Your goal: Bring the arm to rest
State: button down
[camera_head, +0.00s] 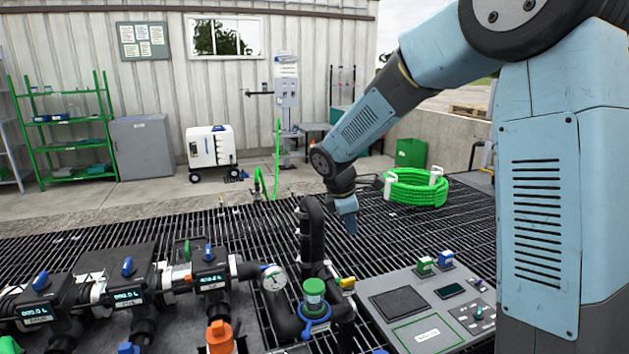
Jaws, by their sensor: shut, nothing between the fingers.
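My arm (362,118) reaches from the upper right down to the middle of the view, bent at a dark joint. My gripper (349,226) hangs at its end, pointing down, small in the picture. It is shut and holds nothing. It is just right of a black upright pipe (312,230) in the picture; whether they touch I cannot tell.
A pipe manifold with blue-handled valves (127,267) and a gauge (274,278) fills the lower left. A green-capped fitting (314,291) stands near a control panel (428,315). A coiled green hose (416,188) lies behind on the grating (400,222). Shelves (64,120) stand far left.

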jog(key=s+d+r+m+t+y, duration=0.1)
jog(key=s+d+r+m, duration=0.9)
jog(key=s, duration=0.3)
jog(key=s+d+r+m+t+y, duration=0.1)
jog(key=s+m, duration=0.3)
jog(key=s, duration=0.4)
jog(key=s+d+r+m+t+y, duration=0.1)
jog(key=s+d+r+m, duration=0.1)
jog(key=s+m, duration=0.3)
jog(key=shift+s+d, duration=0.65)
jog(key=shift+s, duration=0.75)
